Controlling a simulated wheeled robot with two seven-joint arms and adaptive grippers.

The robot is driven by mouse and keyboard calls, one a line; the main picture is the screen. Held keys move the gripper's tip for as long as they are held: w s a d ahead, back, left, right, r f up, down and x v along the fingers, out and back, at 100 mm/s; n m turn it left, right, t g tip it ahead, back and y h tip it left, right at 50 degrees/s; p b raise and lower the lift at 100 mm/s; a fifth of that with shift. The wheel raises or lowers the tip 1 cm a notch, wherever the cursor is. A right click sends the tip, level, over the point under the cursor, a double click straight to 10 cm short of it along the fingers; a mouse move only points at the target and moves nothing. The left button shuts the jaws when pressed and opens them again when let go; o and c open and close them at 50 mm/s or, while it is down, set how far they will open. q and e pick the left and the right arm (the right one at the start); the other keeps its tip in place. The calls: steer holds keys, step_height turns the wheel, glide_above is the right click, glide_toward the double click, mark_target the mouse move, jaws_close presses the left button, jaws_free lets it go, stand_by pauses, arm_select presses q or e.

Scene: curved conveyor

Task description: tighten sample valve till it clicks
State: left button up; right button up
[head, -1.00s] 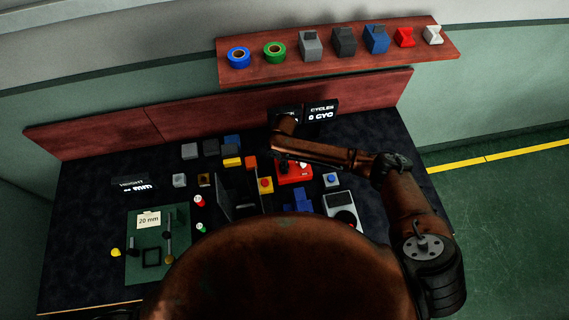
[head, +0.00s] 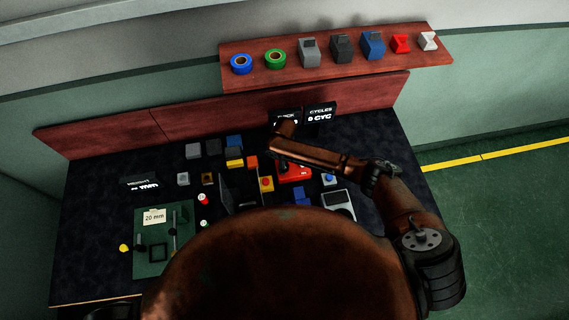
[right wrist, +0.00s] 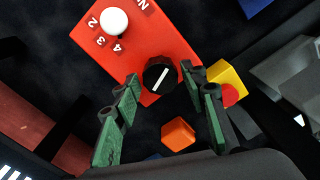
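A red box (head: 295,175) stands on the dark table, partly hidden under my right arm in the head view. In the right wrist view the red box (right wrist: 150,35) carries a round black knob (right wrist: 160,74) with a white line, and a white ball-like knob (right wrist: 114,21) beside printed numbers. No label names the sample valve. My right gripper (right wrist: 162,78) is open, its green-black fingers on either side of the black knob; a small gap seems to show on each side. In the head view its fingers are mostly hidden. My left gripper is not in view.
An orange block (right wrist: 178,134) and a yellow block with a red button (right wrist: 226,88) lie close to the fingers. A green board (head: 150,265) is at the table's left. A shelf (head: 335,76) with tape rolls and blocks is at the back.

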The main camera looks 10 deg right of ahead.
steer(key=shift+o, duration=0.7)
steer(key=shift+r, duration=0.2)
step_height(320, 180, up, 12)
steer(key=shift+f, duration=0.2)
stand_by(0.4)
